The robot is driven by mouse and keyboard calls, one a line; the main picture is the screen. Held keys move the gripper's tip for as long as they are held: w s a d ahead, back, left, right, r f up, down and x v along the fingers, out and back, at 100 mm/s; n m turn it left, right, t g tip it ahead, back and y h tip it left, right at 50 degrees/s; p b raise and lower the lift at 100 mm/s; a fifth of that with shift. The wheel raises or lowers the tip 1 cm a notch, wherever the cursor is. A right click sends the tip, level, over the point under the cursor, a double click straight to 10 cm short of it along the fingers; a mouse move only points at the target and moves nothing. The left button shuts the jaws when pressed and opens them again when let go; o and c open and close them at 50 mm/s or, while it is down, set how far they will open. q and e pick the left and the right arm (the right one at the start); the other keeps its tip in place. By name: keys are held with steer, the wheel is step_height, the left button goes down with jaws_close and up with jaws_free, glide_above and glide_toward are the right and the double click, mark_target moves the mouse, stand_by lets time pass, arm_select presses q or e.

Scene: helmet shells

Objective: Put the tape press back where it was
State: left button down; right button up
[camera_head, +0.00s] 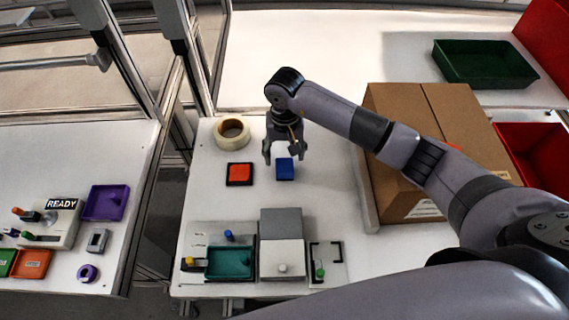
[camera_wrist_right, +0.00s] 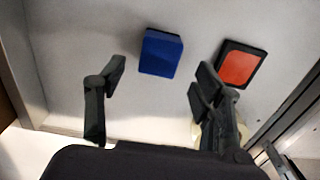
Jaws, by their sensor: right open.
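My right gripper (camera_head: 282,154) is open and empty above the white table, with its fingers pointing down. A small blue block (camera_head: 285,169) lies on the table just in front of it. In the right wrist view the blue block (camera_wrist_right: 161,52) shows beyond the gap between the open fingers (camera_wrist_right: 160,82), apart from both. An orange-red pad in a black frame (camera_head: 240,174) lies to the left of the blue block, and also shows in the wrist view (camera_wrist_right: 238,67). I cannot tell for sure which thing is the tape press. My left gripper is not in view.
A tape roll (camera_head: 232,131) lies at the table's back left. A large cardboard box (camera_head: 400,205) stands to the right, under my right arm. At the front are a teal tray (camera_head: 230,263), a grey-and-white unit (camera_head: 281,222) and a plate with black corner marks (camera_head: 328,250).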

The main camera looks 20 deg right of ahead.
mark_target(285, 165)
step_height(285, 165, up, 6)
steer(key=b, duration=0.1)
steer(key=shift+r, duration=0.25)
steer(key=shift+s, duration=0.1)
stand_by(0.3)
